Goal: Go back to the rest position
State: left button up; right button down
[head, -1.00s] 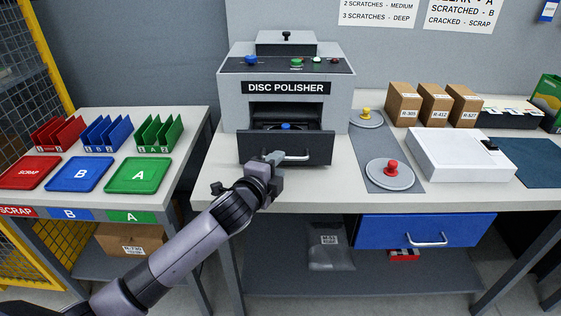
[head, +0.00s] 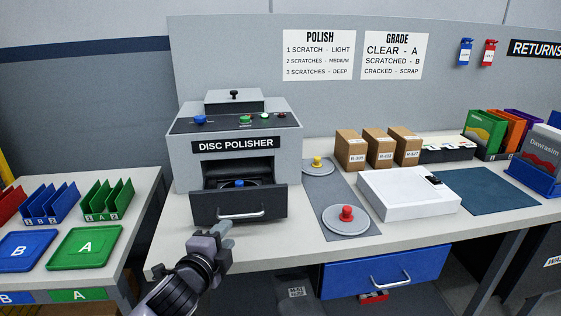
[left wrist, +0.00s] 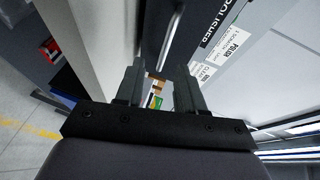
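My left gripper (head: 222,232) is in front of the disc polisher (head: 238,105), just below its pulled-out drawer (head: 236,203). In the left wrist view its two fingers (left wrist: 158,80) are apart with nothing between them. The drawer's silver handle (head: 241,214) lies just beyond the fingertips; it also shows in the left wrist view (left wrist: 173,32). A blue-knobbed piece (head: 239,183) sits inside the drawer. My right gripper is not in view.
The workbench (head: 300,238) holds a grey mat (head: 340,190) with red- and yellow-knobbed discs, a white case (head: 405,195) and cardboard boxes. At left, a side table (head: 140,215) carries coloured trays and racks.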

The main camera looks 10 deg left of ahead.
pick_arm(q)
jog(key=s+a+f+n+g, duration=0.2)
jog(key=s+f+n+g, duration=0.25)
jog(key=s, duration=0.65)
jog(key=s+a+f+n+g+y, duration=0.1)
jog(key=s+f+n+g, duration=0.4)
jog(key=s, duration=0.7)
jog(key=s+a+f+n+g, duration=0.25)
jog(key=s+n, duration=0.45)
jog(key=s, duration=0.4)
jog(key=w+d+f+m+t+h, duration=0.1)
jog(key=w+d+f+t, duration=0.2)
jog(key=w+f+t, duration=0.4)
jog(key=shift+d+f+h, duration=0.3)
jog(key=shift+d+f, duration=0.1)
jog(key=shift+f, duration=1.05)
jog(key=shift+a, duration=0.1)
